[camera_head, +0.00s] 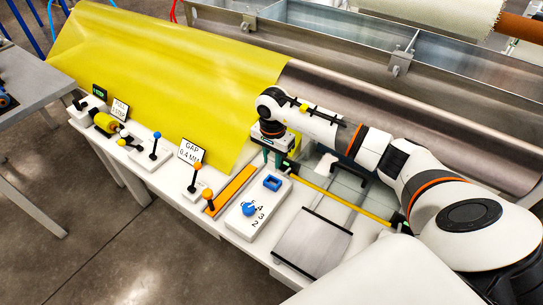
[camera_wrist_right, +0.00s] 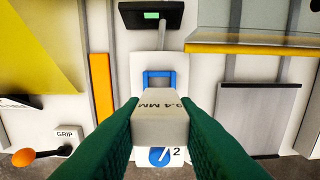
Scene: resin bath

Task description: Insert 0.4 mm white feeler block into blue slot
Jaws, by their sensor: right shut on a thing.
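My right gripper (camera_head: 277,160) is above the white panel, near the blue slot (camera_head: 272,183). In the right wrist view its green fingers (camera_wrist_right: 160,128) are shut on the white feeler block (camera_wrist_right: 160,120), marked "0.4 MM". The block is between the fingertips. The blue slot also shows in the wrist view (camera_wrist_right: 160,73), just beyond the block, which overlaps its lower edge in the picture. I cannot tell the height of the block over the panel. In the head view the block is hard to make out. My left gripper is not in view.
A blue dial (camera_head: 249,209) with numbers sits on the same panel (camera_head: 240,226). An orange strip (camera_head: 230,190), a "GAP 0.4 MM" sign (camera_head: 190,151) and knobbed levers lie to the left. A yellow-edged clear plate (camera_head: 340,180) and a grey plate (camera_head: 312,243) lie to the right.

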